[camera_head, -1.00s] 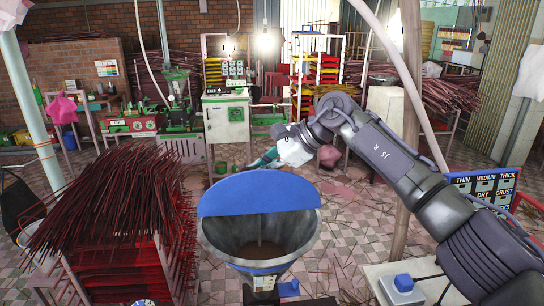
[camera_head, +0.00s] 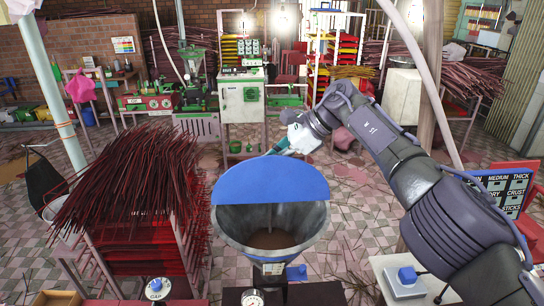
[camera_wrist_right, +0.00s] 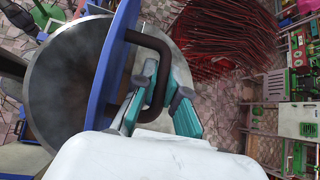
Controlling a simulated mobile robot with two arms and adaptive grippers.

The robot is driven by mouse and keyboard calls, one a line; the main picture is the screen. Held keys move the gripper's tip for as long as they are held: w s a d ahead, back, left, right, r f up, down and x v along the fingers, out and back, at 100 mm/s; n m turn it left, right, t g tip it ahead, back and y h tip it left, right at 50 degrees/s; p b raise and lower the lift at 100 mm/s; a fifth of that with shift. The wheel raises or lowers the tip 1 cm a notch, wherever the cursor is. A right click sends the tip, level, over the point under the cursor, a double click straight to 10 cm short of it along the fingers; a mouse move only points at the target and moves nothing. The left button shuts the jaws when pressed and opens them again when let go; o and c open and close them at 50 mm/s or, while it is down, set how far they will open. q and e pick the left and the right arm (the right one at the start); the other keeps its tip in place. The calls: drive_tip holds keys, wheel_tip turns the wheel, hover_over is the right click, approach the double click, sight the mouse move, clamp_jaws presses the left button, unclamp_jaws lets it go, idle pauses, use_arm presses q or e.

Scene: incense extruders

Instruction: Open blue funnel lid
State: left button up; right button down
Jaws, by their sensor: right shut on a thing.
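The large grey metal funnel (camera_head: 300,229) stands in the centre of the head view, with some brown material at its bottom. Its blue lid (camera_head: 270,181) is a half disc, raised steeply at the far side of the rim, so the near half of the mouth is uncovered. The lid also shows edge-on in the right wrist view (camera_wrist_right: 112,65). My right gripper (camera_head: 277,149) is behind the lid, its fingertips partly hidden there. In the wrist view its teal fingers (camera_wrist_right: 160,88) are shut on the dark lid handle (camera_wrist_right: 150,42). My left gripper is out of view.
A rack of red incense sticks (camera_head: 130,190) stands close to the funnel's left. A box with a blue button (camera_head: 407,276) is at the lower right. A post (camera_head: 427,120) rises behind my right arm. Tiled floor beyond the funnel is partly clear.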

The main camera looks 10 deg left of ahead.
idle(0.4)
drive_tip(key=c, duration=1.2)
unclamp_jaws()
drive_tip(key=v, duration=1.2)
drive_tip(key=shift+w, duration=0.1)
